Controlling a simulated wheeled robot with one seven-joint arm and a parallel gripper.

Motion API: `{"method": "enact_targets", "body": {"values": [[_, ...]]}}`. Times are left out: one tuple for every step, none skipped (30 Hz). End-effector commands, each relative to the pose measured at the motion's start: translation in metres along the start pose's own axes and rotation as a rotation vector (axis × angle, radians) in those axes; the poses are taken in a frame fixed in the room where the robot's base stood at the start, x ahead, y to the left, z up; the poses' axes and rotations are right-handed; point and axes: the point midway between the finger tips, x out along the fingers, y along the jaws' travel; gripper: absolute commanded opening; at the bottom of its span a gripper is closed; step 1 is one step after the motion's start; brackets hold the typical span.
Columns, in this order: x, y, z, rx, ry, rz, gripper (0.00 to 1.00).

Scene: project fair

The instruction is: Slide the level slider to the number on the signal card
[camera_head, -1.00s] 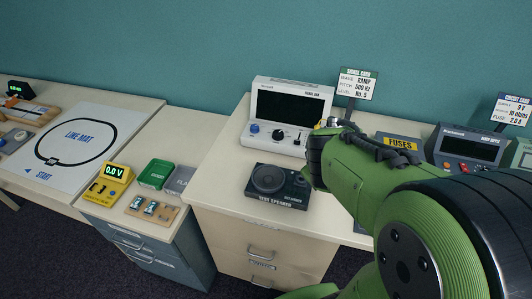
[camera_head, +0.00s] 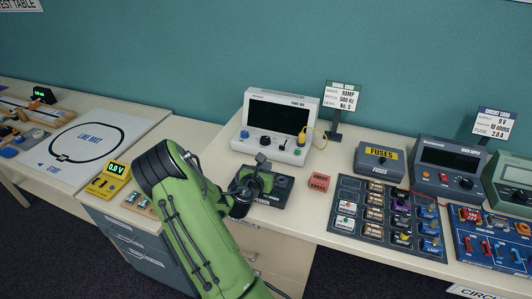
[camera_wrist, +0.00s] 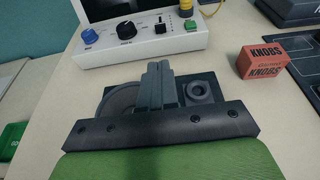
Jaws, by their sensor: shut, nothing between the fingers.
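The signal card (camera_head: 342,98) stands on a post behind the bench and reads wave RAMP, pitch 500 Hz, level No. 5. The white signal box (camera_head: 306,104) has a dark screen, a blue knob (camera_wrist: 89,36), a black knob (camera_wrist: 126,29) and, to their right, the level slider (camera_wrist: 160,27), a small upright lever in a slot. The slider's scale numbers are too small to read. My gripper (camera_head: 262,163) is shut and empty, over the test speaker (camera_wrist: 119,100) in front of the box. Its fingertips (camera_wrist: 160,70) are apart from the slider.
A yellow plug (camera_head: 302,138) with a cable stands at the box's right front. A red KNOBS box (camera_head: 319,182) sits right of the speaker, near the fuse board (camera_head: 345,190). The FUSES box (camera_head: 378,161) and power supply are further right. Bench between speaker and signal box is clear.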

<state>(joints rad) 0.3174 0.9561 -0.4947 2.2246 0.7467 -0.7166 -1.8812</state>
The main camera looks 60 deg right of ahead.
Motion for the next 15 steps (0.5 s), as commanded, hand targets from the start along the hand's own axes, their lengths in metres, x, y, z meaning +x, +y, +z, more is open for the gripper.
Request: {"method": "enact_targets", "body": {"values": [[0.009,-0.001,0.001,0.003,-0.002,-0.003,0.0],[0.015,-0.002,0.001,0.005,-0.001,-0.004,0.0],[0.024,-0.002,0.001,0.005,-0.001,-0.004,0.0],[0.03,-0.002,0.001,0.006,-0.001,-0.004,0.0],[0.037,-0.002,0.001,0.006,-0.001,-0.004,0.0],[0.046,-0.002,0.001,0.006,0.0,-0.003,0.0],[0.053,-0.002,0.001,0.007,-0.001,-0.003,0.0],[0.059,-0.001,0.001,0.007,-0.001,-0.002,0.0],[0.068,-0.002,0.001,0.006,-0.001,-0.003,0.0],[0.075,-0.002,0.001,0.007,-0.001,-0.003,0.0],[0.081,-0.002,0.001,0.008,-0.001,-0.003,0.0],[0.09,-0.002,0.001,0.008,-0.001,-0.003,0.0],[0.096,-0.001,0.002,0.008,-0.001,-0.002,0.0],[0.101,-0.001,0.004,0.009,-0.001,-0.002,0.0],[0.107,-0.001,0.007,0.009,-0.001,-0.002,0.0]]}}
